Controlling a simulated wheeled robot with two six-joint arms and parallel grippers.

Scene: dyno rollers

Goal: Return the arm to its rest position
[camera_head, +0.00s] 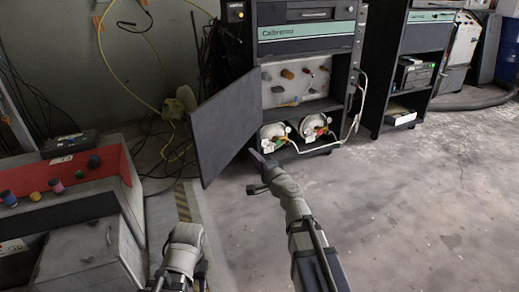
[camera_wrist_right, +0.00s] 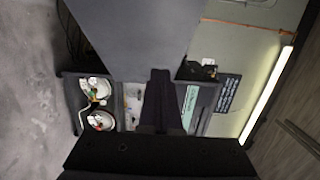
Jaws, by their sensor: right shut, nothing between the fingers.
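My right arm reaches up from the bottom of the head view. Its dark right gripper (camera_head: 256,158) is in front of the cabinet, near the lower edge of the open door. In the right wrist view the gripper's fingers (camera_wrist_right: 160,78) are together, with nothing between them. Part of my left arm (camera_head: 184,250) shows at the bottom left of the head view, but I do not see its gripper.
A black cabinet (camera_head: 305,48) has its dark door (camera_head: 222,128) swung open to the left. Two round white units (camera_head: 273,134) (camera_head: 314,126) sit on its lower shelf, with a white hose. A red-topped bench (camera_head: 110,165) stands at left. The floor at right is clear.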

